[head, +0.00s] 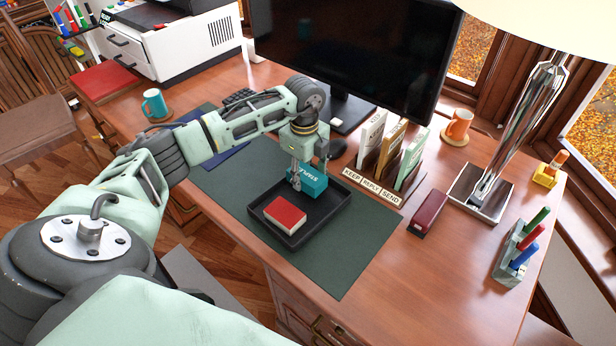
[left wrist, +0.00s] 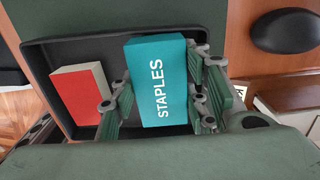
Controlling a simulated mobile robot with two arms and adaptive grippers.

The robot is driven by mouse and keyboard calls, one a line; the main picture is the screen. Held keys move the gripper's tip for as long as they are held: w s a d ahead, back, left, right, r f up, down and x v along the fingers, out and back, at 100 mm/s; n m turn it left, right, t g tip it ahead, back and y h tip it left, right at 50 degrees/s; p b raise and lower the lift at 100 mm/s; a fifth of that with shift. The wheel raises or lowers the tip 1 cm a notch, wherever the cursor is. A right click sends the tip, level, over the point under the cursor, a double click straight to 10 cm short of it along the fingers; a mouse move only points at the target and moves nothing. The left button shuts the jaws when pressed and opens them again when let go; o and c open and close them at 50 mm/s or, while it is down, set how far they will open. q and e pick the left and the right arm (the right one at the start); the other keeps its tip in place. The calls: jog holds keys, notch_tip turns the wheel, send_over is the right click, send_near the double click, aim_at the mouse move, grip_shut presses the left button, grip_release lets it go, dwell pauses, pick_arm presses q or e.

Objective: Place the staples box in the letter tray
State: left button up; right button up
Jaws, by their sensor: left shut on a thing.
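The teal staples box (head: 312,182) is held by my left gripper (head: 298,178), which is shut on it over the far part of the black letter tray (head: 258,233). In the left wrist view the staples box (left wrist: 158,80) sits between the fingers of my left gripper (left wrist: 160,100), with the tray (left wrist: 42,62) behind it. I cannot tell whether the box touches the tray floor. A red-topped box (head: 285,214) lies in the near part of the tray. My right gripper is not in view.
The tray stands on a green desk mat (head: 345,262). The monitor (head: 350,50) and black mouse (head: 337,147) stand behind. The mat's near right part is clear.

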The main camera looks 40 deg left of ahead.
aim_at(305, 173)
pick_arm(q)
jog(key=shift+f, duration=1.1)
jog(key=o, duration=1.3)
jog(key=shift+r, duration=0.1)
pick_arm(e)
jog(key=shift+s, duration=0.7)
pick_arm(q)
jog(key=shift+w+r, duration=0.1)
jog(key=shift+r, duration=0.35)
notch_tip(305, 173, up, 12)
jog(key=shift+f+b, duration=0.25)
jog(key=shift+b, duration=0.5)
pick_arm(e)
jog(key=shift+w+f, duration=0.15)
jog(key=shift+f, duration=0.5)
